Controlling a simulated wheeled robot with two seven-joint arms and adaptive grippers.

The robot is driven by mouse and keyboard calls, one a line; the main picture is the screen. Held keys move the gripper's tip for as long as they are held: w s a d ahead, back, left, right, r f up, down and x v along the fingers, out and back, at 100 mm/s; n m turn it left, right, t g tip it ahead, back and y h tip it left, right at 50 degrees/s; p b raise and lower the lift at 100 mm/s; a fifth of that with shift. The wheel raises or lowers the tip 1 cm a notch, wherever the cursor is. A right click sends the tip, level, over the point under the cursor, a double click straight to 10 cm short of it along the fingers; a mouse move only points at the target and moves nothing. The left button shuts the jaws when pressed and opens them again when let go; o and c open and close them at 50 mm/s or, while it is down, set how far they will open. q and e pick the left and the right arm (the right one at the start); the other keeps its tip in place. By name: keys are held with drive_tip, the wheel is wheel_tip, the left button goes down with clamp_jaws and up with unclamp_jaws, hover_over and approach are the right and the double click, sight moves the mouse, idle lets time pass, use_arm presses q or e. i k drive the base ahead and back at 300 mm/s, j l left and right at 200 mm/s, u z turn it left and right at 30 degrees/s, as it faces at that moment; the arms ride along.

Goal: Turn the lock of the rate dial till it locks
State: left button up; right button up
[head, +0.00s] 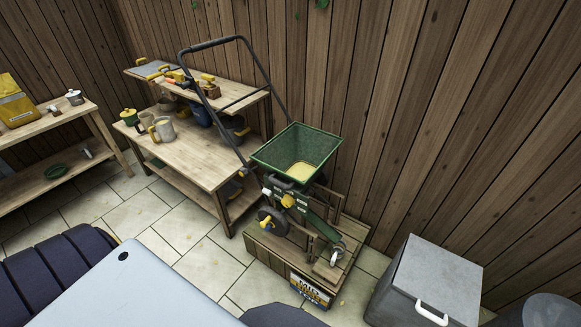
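A green spreader hopper (300,150) with yellow material inside and a black tubular handle (262,70) stands on a slatted wooden platform (272,262). On its near side, below the hopper, is a small yellow dial-like part (288,200) on a green plate with pale markings. A smaller yellow-and-white piece (266,191) sits just left of it. They are too small to tell which is the lock or how it is turned. Neither of my grippers is in the head view.
A wooden workbench (190,150) with pots and tools stands left of the spreader. Another bench (40,130) with a yellow bag (14,103) is at far left. A grey lidded box (430,275) with a white handle is at right. Stone floor (180,240) is open before the workbench.

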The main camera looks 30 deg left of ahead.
sight(268, 191)
drive_tip(key=u, duration=1.25)
